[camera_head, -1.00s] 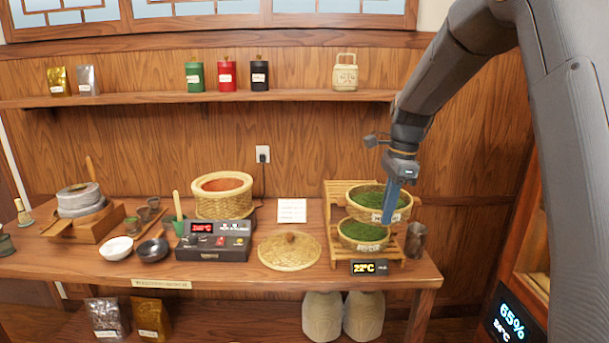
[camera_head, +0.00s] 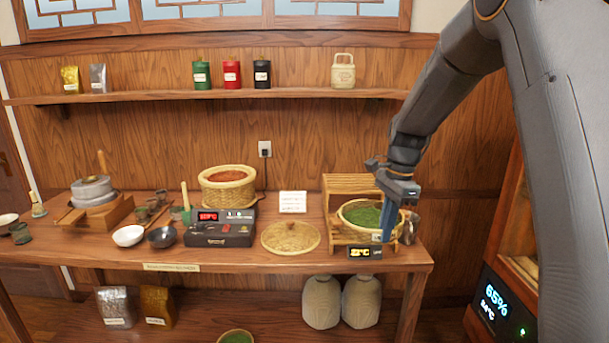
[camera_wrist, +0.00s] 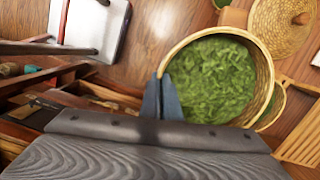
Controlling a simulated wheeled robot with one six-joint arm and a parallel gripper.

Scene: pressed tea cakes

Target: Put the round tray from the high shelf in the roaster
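The round woven tray (camera_head: 350,234) full of green leaves is at the right end of the counter, in front of the slatted wooden rack (camera_head: 352,184). The rack's top is bare. My gripper (camera_head: 388,238) is at the tray's right front rim. In the wrist view my fingers (camera_wrist: 161,82) are close together on the rim of the tray (camera_wrist: 269,75), which looks level. The roaster, a wicker drum (camera_head: 228,195) with a reddish inside, stands open left of centre.
A white card (camera_head: 293,202) stands behind the lid. Bowls (camera_head: 129,236) are further left. Another leaf-filled tray (camera_head: 236,337) is low at the bottom edge. A wall shelf (camera_head: 300,93) runs above.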

